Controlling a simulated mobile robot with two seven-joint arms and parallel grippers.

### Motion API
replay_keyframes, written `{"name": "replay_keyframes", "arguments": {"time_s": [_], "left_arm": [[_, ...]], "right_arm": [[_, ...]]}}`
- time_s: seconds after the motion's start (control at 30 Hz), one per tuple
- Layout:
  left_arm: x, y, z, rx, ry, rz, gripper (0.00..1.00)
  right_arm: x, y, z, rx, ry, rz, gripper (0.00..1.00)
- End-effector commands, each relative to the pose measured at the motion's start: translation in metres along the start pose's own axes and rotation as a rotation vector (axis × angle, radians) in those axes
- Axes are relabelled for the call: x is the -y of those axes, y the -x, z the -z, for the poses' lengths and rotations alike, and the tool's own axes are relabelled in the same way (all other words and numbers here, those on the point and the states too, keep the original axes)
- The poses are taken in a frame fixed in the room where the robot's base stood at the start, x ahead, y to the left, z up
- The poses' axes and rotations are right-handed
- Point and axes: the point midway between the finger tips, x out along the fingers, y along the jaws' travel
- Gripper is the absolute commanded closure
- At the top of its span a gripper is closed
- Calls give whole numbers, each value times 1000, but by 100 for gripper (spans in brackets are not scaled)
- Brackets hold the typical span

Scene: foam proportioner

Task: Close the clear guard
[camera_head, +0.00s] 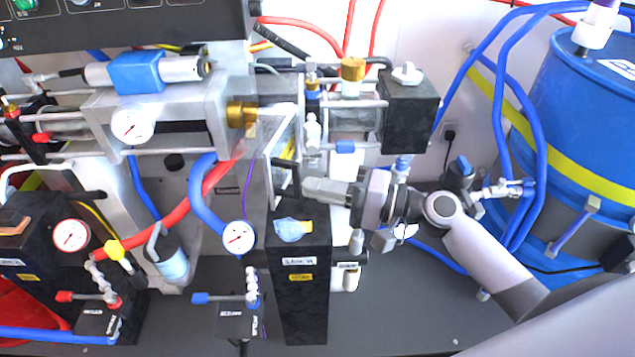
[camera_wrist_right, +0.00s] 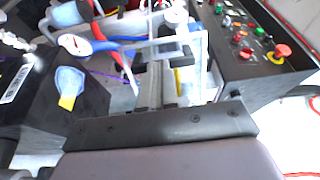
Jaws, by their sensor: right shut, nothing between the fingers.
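The clear guard (camera_head: 272,145) is a thin see-through panel with pale edges, standing at an angle beside the brass fitting at the right end of the metal housing (camera_head: 165,115). In the right wrist view a pale-edged clear panel (camera_wrist_right: 203,65) stands just right of the fingers. My right gripper (camera_head: 284,178) reaches in from the right, its fingers shut and empty, close to the guard's lower edge. Its fingers also show in the wrist view (camera_wrist_right: 154,78). I cannot tell whether they touch the guard. My left gripper is not in view.
A black box with a blue-and-yellow knob (camera_head: 293,230) stands just below my right gripper. A control panel (camera_head: 130,20) overhangs the top left. A black block (camera_head: 410,112) sits above my wrist. A blue drum (camera_head: 590,130) stands at the right, with hoses around.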

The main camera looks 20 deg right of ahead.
Motion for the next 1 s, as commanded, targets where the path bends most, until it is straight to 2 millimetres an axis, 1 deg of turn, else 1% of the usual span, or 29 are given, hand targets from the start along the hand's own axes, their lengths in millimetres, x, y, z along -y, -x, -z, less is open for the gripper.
{"name": "replay_keyframes", "arguments": {"time_s": [0.13,0.47,0.63,0.83,1.0], "left_arm": [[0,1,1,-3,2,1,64],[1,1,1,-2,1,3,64],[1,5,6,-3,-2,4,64],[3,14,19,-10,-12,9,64],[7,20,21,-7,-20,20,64]], "right_arm": [[0,-5,0,0,0,0,100],[0,-6,0,-1,0,0,100],[2,-9,-3,-22,-1,0,100],[5,-22,-10,-93,-4,2,100],[4,-36,-16,-164,-4,1,100]]}}
